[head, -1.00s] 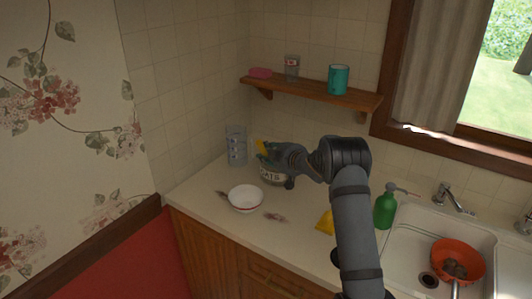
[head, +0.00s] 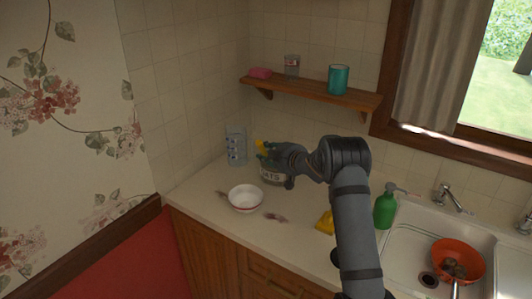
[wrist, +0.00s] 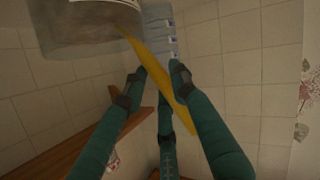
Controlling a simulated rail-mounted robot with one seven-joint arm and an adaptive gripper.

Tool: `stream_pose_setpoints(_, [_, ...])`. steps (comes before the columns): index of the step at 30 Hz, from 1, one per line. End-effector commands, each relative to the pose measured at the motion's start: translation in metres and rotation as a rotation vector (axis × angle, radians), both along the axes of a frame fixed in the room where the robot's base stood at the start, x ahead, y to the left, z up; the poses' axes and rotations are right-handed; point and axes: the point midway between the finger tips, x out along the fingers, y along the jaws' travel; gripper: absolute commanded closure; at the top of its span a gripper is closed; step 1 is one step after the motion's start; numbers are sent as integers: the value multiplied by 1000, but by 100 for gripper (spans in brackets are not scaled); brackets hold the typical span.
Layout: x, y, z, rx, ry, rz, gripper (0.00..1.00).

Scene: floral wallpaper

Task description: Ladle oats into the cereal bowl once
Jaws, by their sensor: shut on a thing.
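The white cereal bowl (head: 246,198) with a reddish line near its rim sits on the counter, left of and in front of the oats container (head: 272,177). The container's label partly shows behind my gripper. My gripper (head: 266,152) is at the container's top, shut on the yellow ladle (head: 261,147). In the wrist view, my gripper's teal fingers (wrist: 152,85) close around the ladle's yellow handle (wrist: 158,68). The handle runs to the see-through container (wrist: 90,28) at the upper left. The ladle's scoop end and the oats level cannot be made out.
A wooden shelf (head: 315,92) is above. A yellow object (head: 325,222) and a green soap bottle (head: 385,208) stand right, by the sink (head: 410,248).

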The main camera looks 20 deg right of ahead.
Motion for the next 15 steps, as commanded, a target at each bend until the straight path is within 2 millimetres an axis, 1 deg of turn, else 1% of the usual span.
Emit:
stream_pose_setpoints(1, [-1,1,-4,2,9,1,100])
stream_pose_setpoints(6, [-1,1,-1,2,9,1,100])
stream_pose_setpoints(8, [-1,1,3,2,8,1,100])
stream_pose_setpoints(15, [0,1,27,1,3,1,100])
